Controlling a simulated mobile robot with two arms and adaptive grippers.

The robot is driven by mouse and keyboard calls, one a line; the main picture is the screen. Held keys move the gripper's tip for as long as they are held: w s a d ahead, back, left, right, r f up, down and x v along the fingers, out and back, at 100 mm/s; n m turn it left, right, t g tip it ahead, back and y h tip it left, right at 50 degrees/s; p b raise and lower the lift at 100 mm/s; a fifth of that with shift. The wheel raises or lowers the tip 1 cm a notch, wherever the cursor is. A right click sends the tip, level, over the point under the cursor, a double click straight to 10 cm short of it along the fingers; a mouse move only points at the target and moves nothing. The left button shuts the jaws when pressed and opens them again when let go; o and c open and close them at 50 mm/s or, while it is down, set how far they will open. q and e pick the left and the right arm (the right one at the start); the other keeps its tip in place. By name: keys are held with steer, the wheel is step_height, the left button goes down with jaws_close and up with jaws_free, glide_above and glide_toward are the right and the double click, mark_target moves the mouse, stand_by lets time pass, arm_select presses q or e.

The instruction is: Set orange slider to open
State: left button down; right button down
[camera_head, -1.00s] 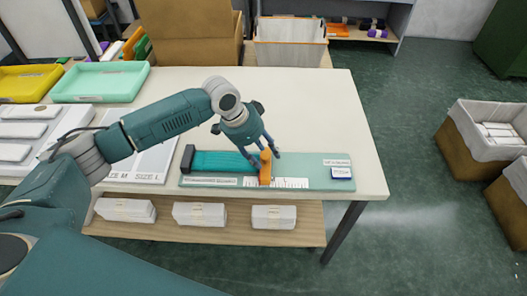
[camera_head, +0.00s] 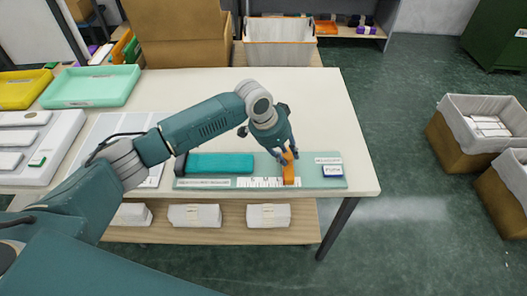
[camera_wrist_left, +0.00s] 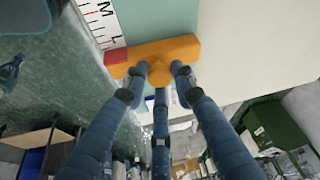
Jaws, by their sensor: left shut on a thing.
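The orange slider (camera_head: 289,172) stands across the teal measuring board (camera_head: 312,180) on the table, over the right part of the white scale strip (camera_head: 258,182). My left gripper (camera_head: 287,153) is above it with its fingers shut on the slider's knob. The left wrist view shows the orange slider (camera_wrist_left: 180,48) with its round knob between my left gripper's (camera_wrist_left: 160,75) blue fingers, near the "L" mark and a red patch on the scale. A dark teal knitted strip (camera_head: 220,163) lies on the board to the left, apart from the slider. My right gripper is not in view.
A mint tray (camera_head: 92,86) and a yellow tray (camera_head: 22,88) stand at the back left. The table behind the board is clear.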

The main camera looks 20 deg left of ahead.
mark_target(290, 167)
arm_select(q)
steer(key=d, duration=0.1)
steer(key=w+d, duration=0.1)
steer(key=d, duration=0.2)
steer(key=shift+w+d+r, duration=0.15)
steer(key=shift+w+d, duration=0.15)
steer(key=shift+d, duration=0.1)
steer(key=shift+r, duration=0.1)
steer(key=c, duration=1.6)
jaws_free()
steer(key=shift+d, duration=0.1)
steer(key=shift+o, duration=1)
steer(key=shift+d, duration=0.1)
steer(key=shift+a+r, duration=0.1)
steer(key=shift+a, duration=0.1)
steer(key=v, duration=1.1)
steer(key=shift+r, duration=0.2)
